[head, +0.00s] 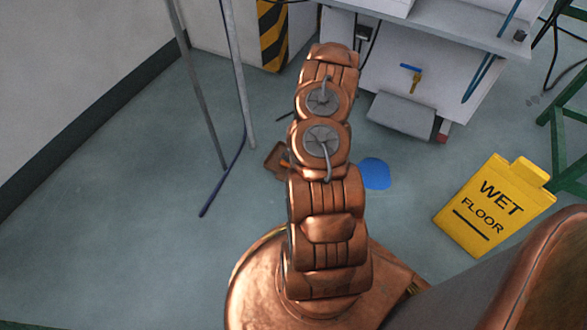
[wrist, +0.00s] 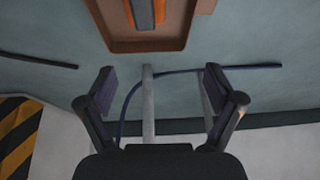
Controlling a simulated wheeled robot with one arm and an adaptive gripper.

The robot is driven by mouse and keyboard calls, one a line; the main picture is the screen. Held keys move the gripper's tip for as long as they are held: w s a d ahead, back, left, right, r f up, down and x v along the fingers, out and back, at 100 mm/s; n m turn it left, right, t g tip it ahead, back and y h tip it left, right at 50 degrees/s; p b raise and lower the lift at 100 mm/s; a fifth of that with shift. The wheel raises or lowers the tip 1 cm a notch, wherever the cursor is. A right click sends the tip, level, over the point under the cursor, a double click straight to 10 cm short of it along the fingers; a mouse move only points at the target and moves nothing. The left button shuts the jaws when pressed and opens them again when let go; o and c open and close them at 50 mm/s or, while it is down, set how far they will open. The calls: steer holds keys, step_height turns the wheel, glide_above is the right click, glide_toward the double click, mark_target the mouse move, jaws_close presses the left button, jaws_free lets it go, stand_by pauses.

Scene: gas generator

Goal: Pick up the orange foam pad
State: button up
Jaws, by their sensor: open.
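An orange piece with a grey band along its middle (wrist: 160,12) lies in a brown tray (wrist: 150,46) at the top edge of the wrist view, cut off by the frame. In the head view a bit of orange (head: 285,163) shows in the brown tray (head: 273,157) on the floor, partly hidden by my arm. My gripper (wrist: 159,74) is open, with nothing between its fingers. In the wrist view the tray lies beyond the fingertips, apart from them. My arm hides the gripper in the head view.
A blue patch (head: 375,173) lies on the floor right of my arm. Thin metal poles (head: 238,75) rise left of the tray. A white machine (head: 440,75) stands at the back.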

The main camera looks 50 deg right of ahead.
steer(key=shift+h, duration=0.3)
steer(key=f, duration=0.1)
steer(key=s+d+f, duration=0.1)
steer(key=f, duration=0.1)
steer(key=s+d+f+b, duration=0.1)
steer(key=shift+s+f, duration=0.25)
steer(key=shift+f, duration=0.15)
steer(key=shift+b+x, duration=0.6)
steer(key=shift+x, duration=1.2)
steer(key=shift+d+b+x, duration=0.1)
steer(key=shift+b+x, duration=0.35)
steer(key=shift+x, duration=0.55)
steer(key=shift+d+b+x, duration=0.15)
steer(key=shift+b+x, duration=0.25)
steer(key=shift+x, duration=0.6)
steer(key=c, duration=1.2)
steer(key=shift+c, duration=0.2)
steer(key=shift+r, duration=0.15)
